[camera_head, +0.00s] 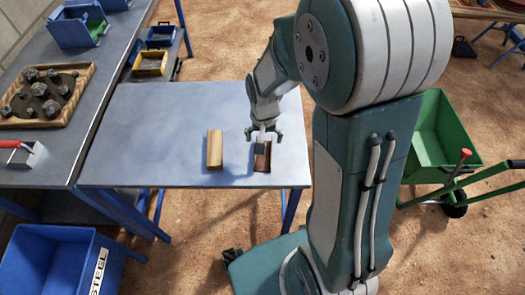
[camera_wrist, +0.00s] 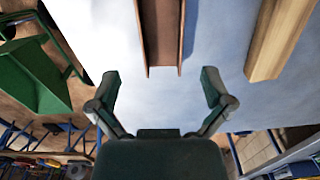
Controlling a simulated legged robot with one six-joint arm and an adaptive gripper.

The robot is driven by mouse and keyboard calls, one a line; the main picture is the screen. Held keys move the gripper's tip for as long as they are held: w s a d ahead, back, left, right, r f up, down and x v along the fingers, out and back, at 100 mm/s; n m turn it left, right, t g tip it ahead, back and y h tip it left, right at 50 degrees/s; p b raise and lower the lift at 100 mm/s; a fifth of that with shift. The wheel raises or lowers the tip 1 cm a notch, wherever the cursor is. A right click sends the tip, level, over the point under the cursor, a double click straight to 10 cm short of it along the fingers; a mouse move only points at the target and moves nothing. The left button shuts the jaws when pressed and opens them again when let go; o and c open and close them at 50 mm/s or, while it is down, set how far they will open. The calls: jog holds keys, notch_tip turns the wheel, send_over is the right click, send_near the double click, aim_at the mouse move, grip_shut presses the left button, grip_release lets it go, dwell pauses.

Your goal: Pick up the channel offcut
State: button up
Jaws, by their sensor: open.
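The channel offcut (camera_head: 262,163) is a reddish-brown U-shaped piece lying on the grey-blue table (camera_head: 130,140) near its front edge, open side up. In the wrist view the channel offcut (camera_wrist: 162,35) runs lengthwise at the top middle, its near end just ahead of the gap between my fingers. My gripper (camera_head: 264,135) is at the far part of the channel in the head view and partly hides it. In the wrist view my gripper (camera_wrist: 160,85) is open and empty, with a finger to each side of the channel's line. Its height above the channel is hard to tell.
A wooden block (camera_head: 214,149) lies left of the channel, a short gap away. A blue steel bin (camera_head: 55,262) stands in front; a green wheelbarrow (camera_head: 440,135) is at right.

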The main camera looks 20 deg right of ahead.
aim_at(262, 163)
notch_tip(262, 163, down, 7)
jog(key=shift+w+a+r, duration=0.1)
dwell(0.3)
jog(key=c, duration=1.3)
